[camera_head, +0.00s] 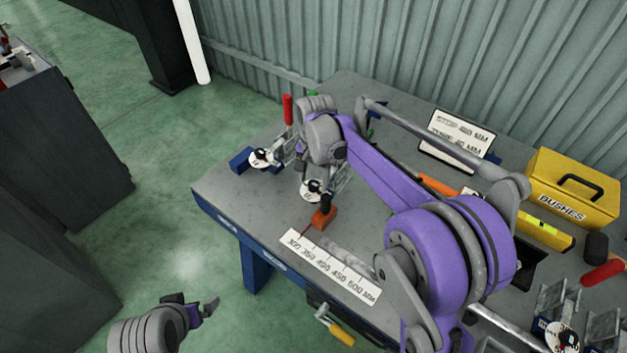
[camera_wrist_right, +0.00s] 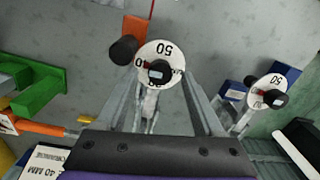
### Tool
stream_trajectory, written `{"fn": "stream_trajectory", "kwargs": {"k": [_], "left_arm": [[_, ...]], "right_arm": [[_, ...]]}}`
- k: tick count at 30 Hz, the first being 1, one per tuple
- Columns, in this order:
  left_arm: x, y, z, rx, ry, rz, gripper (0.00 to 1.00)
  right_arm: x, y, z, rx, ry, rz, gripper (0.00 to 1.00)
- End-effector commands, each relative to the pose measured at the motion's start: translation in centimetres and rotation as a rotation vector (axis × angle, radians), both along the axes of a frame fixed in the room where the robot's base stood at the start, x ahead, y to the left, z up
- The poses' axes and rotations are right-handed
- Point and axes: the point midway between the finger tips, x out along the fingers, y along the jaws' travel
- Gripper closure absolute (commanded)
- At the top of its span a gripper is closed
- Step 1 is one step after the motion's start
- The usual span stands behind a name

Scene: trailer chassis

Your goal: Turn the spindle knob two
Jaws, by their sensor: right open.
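A round white dial (camera_wrist_right: 165,50) with a black spindle knob (camera_wrist_right: 159,72) and a small red mark sits at the centre of the right wrist view. The same dial shows in the head view (camera_head: 308,192). A second white dial with a black knob (camera_wrist_right: 273,98) is at the right of the wrist view, and at the bench's left end in the head view (camera_head: 262,158). My right gripper (camera_head: 322,172) is open and empty, its fingers reaching towards the central dial; contact cannot be told. My left gripper (camera_head: 193,305) is open and empty, away from the bench.
An orange block with a black knob (camera_head: 324,214) stands beside the central dial. A scale strip (camera_head: 330,267) lies in front. A yellow bushes box (camera_head: 572,190), a sign (camera_head: 457,137) and another dial (camera_head: 560,338) are to the right. A red handle (camera_head: 288,109) stands behind.

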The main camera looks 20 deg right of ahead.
Motion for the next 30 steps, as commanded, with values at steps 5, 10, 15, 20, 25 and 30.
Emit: {"fn": "stream_trajectory", "kwargs": {"k": [5, 10, 15, 20, 25, 30], "left_arm": [[-0.01, 0.0, -0.04, 0.0, 0.0, 0.0, 0.0], [-0.01, 0.0, -0.04, 0.0, 0.0, 0.0, 0.0], [-0.01, 0.0, -0.04, 0.0, 0.0, 0.0, 0.0], [-0.01, 0.0, -0.04, 0.0, 0.0, 0.0, 0.0], [0.0, 0.0, -0.04, 0.0, 0.0, 0.0, 0.0], [-0.02, 0.0, -0.05, 0.0, 0.0, 0.0, 0.0]], "right_arm": [[0.01, 0.02, -1.0, 0.0, 0.0, 0.0, 0.31], [0.01, 0.02, -1.05, 0.0, 0.0, 0.0, 0.31], [0.01, 0.02, -1.03, 0.0, 0.0, 0.0, 0.47], [0.0, 0.02, -1.02, 0.0, 0.0, 0.0, 0.76], [0.0, 0.02, -1.01, 0.0, 0.0, 0.0, 1.0], [0.01, 0.02, -1.01, 0.0, 0.0, 0.003, 1.0]]}}
